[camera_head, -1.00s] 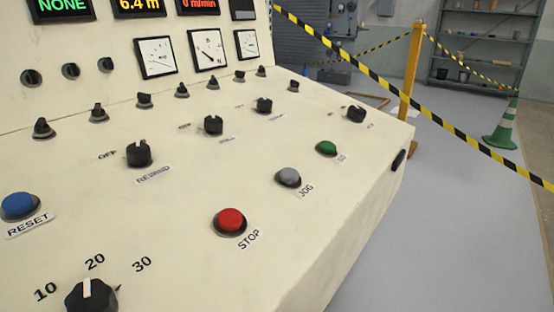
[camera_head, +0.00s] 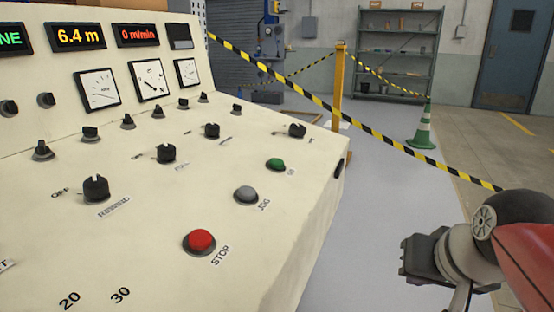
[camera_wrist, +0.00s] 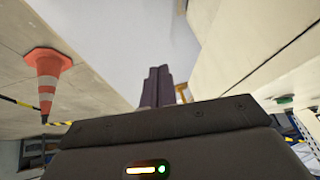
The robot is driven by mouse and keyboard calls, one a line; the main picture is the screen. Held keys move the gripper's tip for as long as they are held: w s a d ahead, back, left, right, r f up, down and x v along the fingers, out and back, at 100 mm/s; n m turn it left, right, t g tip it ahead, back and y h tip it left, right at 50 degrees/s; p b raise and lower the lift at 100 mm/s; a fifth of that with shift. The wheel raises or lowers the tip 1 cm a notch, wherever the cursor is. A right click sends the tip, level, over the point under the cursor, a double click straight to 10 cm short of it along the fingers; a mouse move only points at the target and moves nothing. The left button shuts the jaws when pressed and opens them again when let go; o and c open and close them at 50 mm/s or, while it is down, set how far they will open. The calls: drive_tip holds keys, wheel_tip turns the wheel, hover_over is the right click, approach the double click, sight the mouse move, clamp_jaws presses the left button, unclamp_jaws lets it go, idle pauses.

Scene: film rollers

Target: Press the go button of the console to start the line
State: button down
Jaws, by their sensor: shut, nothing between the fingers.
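The cream console (camera_head: 60,235) fills the left of the head view, its panel sloping down to the right. The green go button (camera_head: 276,164) sits near the panel's right edge, with a small label that is hard to read. In the wrist view a green button (camera_wrist: 284,100) shows at the right edge, on the cream panel. My gripper's dark fingers (camera_wrist: 158,72) are together and empty in the wrist view, apart from the green button. In the head view my arm is at the lower right, beside the console over the floor; the fingertips cannot be made out there.
The grey JOG button (camera_head: 246,194) and red STOP button (camera_head: 199,241) lie nearer on the panel, with several black knobs around. A green-white cone (camera_head: 422,130) stands behind.

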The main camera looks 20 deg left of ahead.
drive_tip(key=w+a+r+n+y, duration=0.1)
drive_tip(key=w+a+r+y, duration=0.3)
drive_tip(key=w+a+r, duration=0.75)
wheel_tip(320, 180, up, 8)
drive_tip(key=n+g+y+p, duration=0.1)
drive_tip(key=y+p, duration=0.1)
drive_tip(key=y, duration=0.2)
hover_over(277, 163)
drive_tip(key=d, duration=0.4)
drive_tip(key=shift+a+f, duration=0.15)
drive_tip(key=shift+a, duration=0.05)
drive_tip(key=shift+f, duration=0.1)
drive_tip(key=f+b, duration=0.2)
drive_tip(key=a+f+b, duration=0.1)
drive_tip(key=f+b, duration=0.1)
drive_tip(key=f, duration=0.1)
drive_tip(key=a+f+b, duration=0.1)
drive_tip(key=f+b, duration=0.1)
drive_tip(key=f, duration=0.1)
drive_tip(key=shift+w+f, duration=0.1)
drive_tip(key=shift+f, duration=0.1)
drive_tip(key=shift+f, duration=0.4)
